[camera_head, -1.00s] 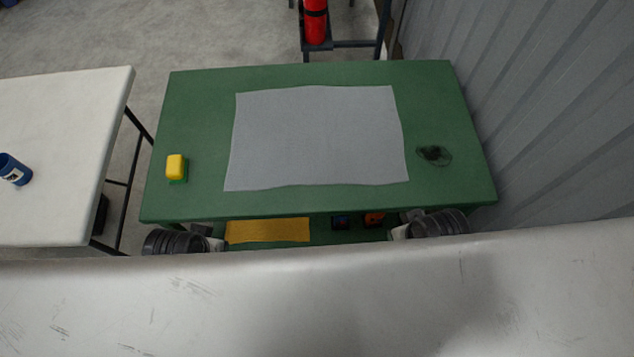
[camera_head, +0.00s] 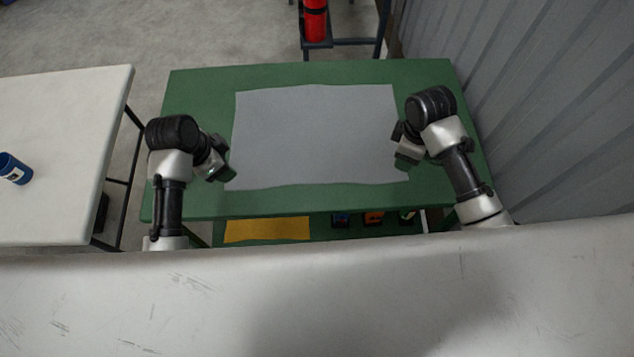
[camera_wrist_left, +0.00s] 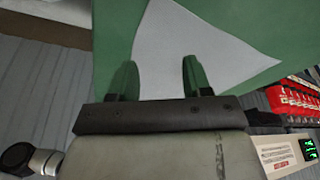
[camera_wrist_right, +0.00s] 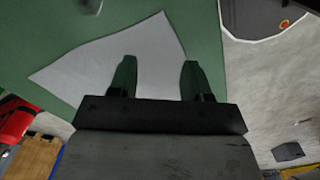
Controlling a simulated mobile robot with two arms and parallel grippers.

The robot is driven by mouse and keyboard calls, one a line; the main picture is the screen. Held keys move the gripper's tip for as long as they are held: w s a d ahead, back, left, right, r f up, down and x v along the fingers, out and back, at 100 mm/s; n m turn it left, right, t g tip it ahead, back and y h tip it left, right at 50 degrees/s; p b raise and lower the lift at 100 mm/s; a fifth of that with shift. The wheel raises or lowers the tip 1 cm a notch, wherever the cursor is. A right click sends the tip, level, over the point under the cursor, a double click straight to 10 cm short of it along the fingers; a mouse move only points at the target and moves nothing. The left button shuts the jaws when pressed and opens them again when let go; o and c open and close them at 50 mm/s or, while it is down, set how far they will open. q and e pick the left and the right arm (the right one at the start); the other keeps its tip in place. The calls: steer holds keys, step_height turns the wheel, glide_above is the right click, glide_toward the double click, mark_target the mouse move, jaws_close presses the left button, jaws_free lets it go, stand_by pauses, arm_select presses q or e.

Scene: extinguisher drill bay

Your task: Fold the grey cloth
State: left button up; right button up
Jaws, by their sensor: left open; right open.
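The grey cloth (camera_head: 315,135) lies flat and spread out on the green table (camera_head: 300,72). My left gripper (camera_head: 225,172) is over the cloth's left edge, near the front left corner. In the left wrist view its two fingers (camera_wrist_left: 158,80) are apart with cloth (camera_wrist_left: 190,50) showing beyond them. My right gripper (camera_head: 398,155) is over the cloth's right edge, towards the front. In the right wrist view its fingers (camera_wrist_right: 153,78) are apart, with a cloth corner (camera_wrist_right: 120,55) beyond. Both grippers are empty; their exact height above the cloth is hard to tell.
A white table (camera_head: 60,150) with a blue can (camera_head: 14,168) stands at the left. A corrugated wall (camera_head: 540,110) runs close along the right. A yellow cloth (camera_head: 267,229) and small items lie on a shelf below. A red extinguisher (camera_head: 315,20) stands behind.

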mark_target(235, 184)
arm_select(q)
steer(key=shift+s+f, duration=0.1)
steer(key=shift+f, duration=3.75)
arm_select(e)
steer(key=shift+s+f, duration=0.1)
steer(key=shift+f, duration=3.8)
arm_select(q)
steer(key=shift+f, duration=0.15)
arm_select(e)
steer(key=shift+f, duration=0.1)
arm_select(q)
steer(key=shift+c, duration=0.5)
arm_select(e)
steer(key=shift+c, duration=0.5)
arm_select(q)
jaws_close()
arm_select(e)
jaws_close()
